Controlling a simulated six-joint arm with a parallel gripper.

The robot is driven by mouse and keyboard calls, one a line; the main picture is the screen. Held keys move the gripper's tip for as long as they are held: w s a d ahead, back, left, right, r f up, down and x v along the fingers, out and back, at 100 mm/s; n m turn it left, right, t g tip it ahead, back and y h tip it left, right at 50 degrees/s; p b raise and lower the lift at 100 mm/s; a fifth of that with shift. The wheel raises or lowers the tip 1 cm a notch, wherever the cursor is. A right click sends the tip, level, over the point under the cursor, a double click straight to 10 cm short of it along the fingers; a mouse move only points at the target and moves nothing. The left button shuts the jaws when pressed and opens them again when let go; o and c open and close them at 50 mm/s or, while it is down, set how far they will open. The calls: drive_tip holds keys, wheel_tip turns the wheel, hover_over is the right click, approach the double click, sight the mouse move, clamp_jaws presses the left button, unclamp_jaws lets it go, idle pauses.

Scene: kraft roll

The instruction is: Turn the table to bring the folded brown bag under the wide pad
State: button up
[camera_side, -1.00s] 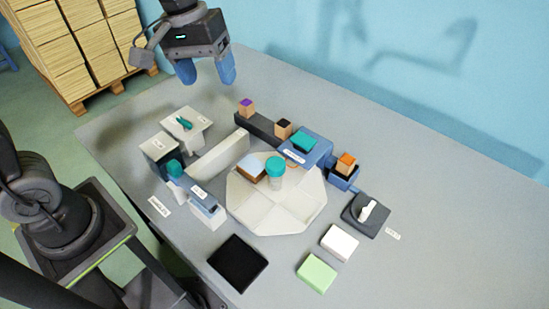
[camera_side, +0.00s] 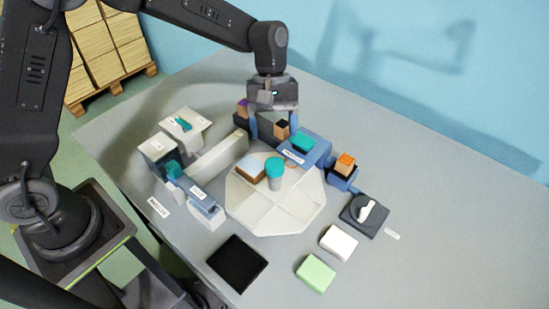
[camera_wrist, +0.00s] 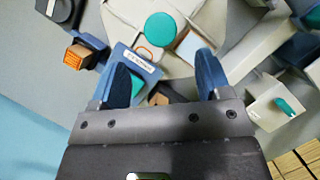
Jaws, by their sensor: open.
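The pale eight-sided turntable (camera_side: 285,209) stands mid-table in the side view. A small brown-sided piece with a pale top (camera_side: 251,172), which looks like the folded bag, lies on its back left part; it also shows in the wrist view (camera_wrist: 188,47). A teal-capped grey post (camera_side: 275,172) stands beside it. A labelled blue unit with a teal top (camera_side: 303,143) is behind the turntable; I cannot tell which part is the wide pad. My gripper (camera_side: 273,132) is open, pointing down behind the turntable, near the black-topped block (camera_side: 282,128), with nothing visibly held.
An orange-topped block (camera_side: 346,161) sits in a blue holder at right. A dark base with a white knob (camera_side: 366,212) is near it. A white block (camera_side: 339,242), a green block (camera_side: 316,273) and a black pad (camera_side: 238,263) lie in front. Pale units (camera_side: 187,125) stand left.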

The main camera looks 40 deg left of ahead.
sight(275, 163)
drive_tip(key=x, duration=0.7)
drive_tip(key=shift+s+d+f, duration=0.1)
drive_tip(key=shift+f, duration=0.2)
drive_tip(key=c, duration=1.3)
drive_tip(key=shift+o, duration=0.2)
